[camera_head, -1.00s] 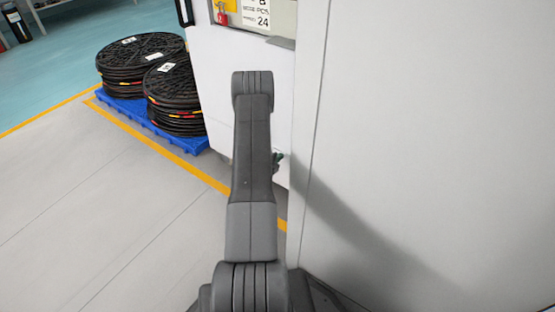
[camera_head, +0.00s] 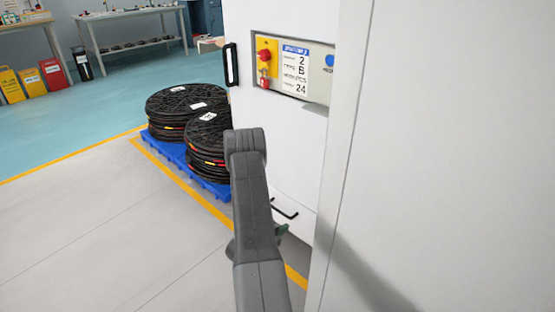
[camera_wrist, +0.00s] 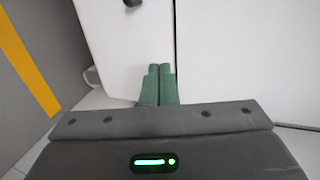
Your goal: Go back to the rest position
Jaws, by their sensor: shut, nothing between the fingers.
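My gripper (camera_wrist: 160,72) shows in the wrist view as two green fingers closed side by side with nothing between them. A white cabinet (camera_wrist: 128,40) is in front of the fingers; I cannot tell how far off it is. In the head view my grey arm covers most of the gripper, and only a bit of green shows beside the arm, low by the cabinet (camera_head: 285,150).
A large white panel (camera_head: 440,150) fills the right side. The cabinet carries a control panel with a red button (camera_head: 264,57) and a black handle (camera_head: 231,64). Black cable coils (camera_head: 180,112) sit on a blue pallet (camera_head: 170,151) at left. The grey floor at lower left is clear.

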